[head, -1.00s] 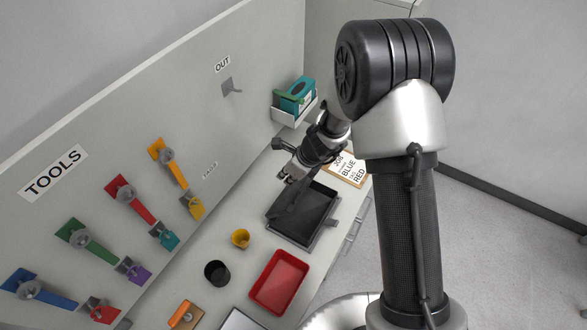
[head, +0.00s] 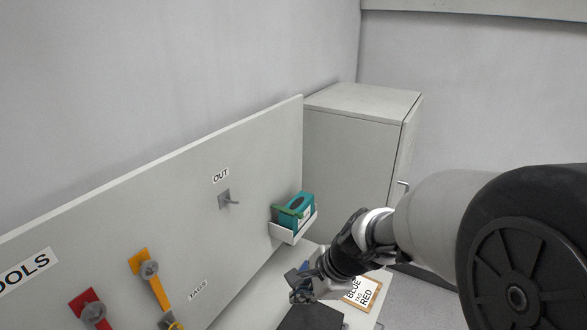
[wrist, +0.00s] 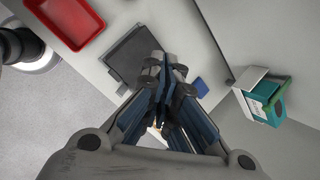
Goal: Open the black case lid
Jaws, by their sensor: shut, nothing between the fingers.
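The black case (wrist: 133,52) lies on the bench in the wrist view, with a flat dark top and a small handle on its near edge. Its top looks level, but I cannot tell for sure how its lid stands. In the head view only part of the case (head: 312,319) shows at the bottom edge. My gripper (wrist: 165,66) is shut and empty; its fingers cover one side of the case in the wrist view. In the head view my gripper (head: 301,292) is above the case's far end. I cannot tell whether it touches the case.
A red tray (wrist: 68,20) lies beside the case. A white holder (head: 292,232) with a teal box (head: 293,209) is on the panel wall. A sign board (head: 362,292) lies right of my gripper. A small blue item (wrist: 200,88) lies near the case. A grey cabinet (head: 350,150) stands behind.

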